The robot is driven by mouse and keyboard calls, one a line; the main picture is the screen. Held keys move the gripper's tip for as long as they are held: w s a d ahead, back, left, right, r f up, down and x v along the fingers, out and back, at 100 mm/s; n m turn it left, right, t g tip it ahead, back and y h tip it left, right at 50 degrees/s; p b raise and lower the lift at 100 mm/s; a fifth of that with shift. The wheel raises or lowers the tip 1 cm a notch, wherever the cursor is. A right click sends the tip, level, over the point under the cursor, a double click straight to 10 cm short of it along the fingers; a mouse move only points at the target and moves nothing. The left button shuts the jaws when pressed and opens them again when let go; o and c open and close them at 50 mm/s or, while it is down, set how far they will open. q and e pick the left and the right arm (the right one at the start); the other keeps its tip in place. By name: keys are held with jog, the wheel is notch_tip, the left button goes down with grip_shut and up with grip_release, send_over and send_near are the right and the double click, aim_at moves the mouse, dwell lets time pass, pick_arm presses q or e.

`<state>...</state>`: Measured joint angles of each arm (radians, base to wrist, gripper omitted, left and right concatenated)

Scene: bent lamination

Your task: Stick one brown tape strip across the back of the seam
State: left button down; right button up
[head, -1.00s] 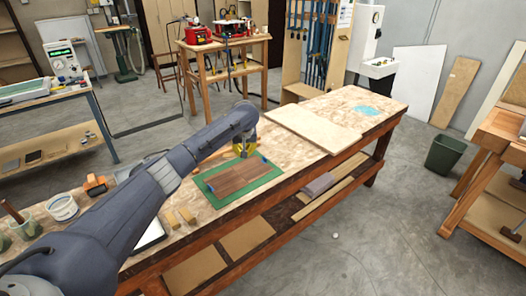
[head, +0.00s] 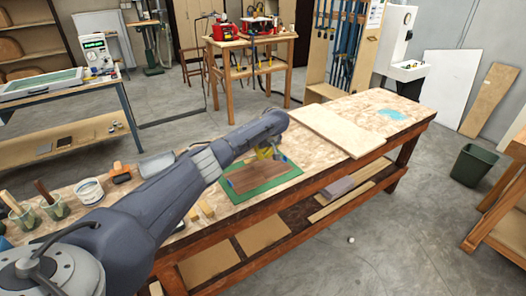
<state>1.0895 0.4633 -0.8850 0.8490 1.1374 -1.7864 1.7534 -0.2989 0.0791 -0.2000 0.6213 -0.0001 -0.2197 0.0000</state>
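The brown veneer sheet (head: 256,178) lies on the green mat (head: 264,188) on the workbench, with small blue pieces at its left and right ends. No seam and no separate brown tape strip can be made out at this size. My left gripper (head: 267,153) is over the far edge of the sheet, close to its surface. Yellow shows at its fingers. Whether it touches the sheet, holds anything, or is open cannot be told. My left arm hides part of the bench to the left. My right gripper is out of view.
A pale board (head: 338,128) lies right of the mat, with a light blue patch (head: 391,114) beyond it. Small wooden blocks (head: 206,208) lie left of the mat. A white tub (head: 89,191), an orange-handled tool (head: 121,172) and cups (head: 52,205) stand at the left end.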

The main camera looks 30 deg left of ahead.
aim_at(263, 164)
pick_arm(q)
jog(key=shift+f, duration=1.55)
jog(key=shift+f, duration=0.15)
jog(key=c, duration=0.9)
grip_release()
jog(key=shift+c, duration=0.2)
jog(key=shift+r, duration=3)
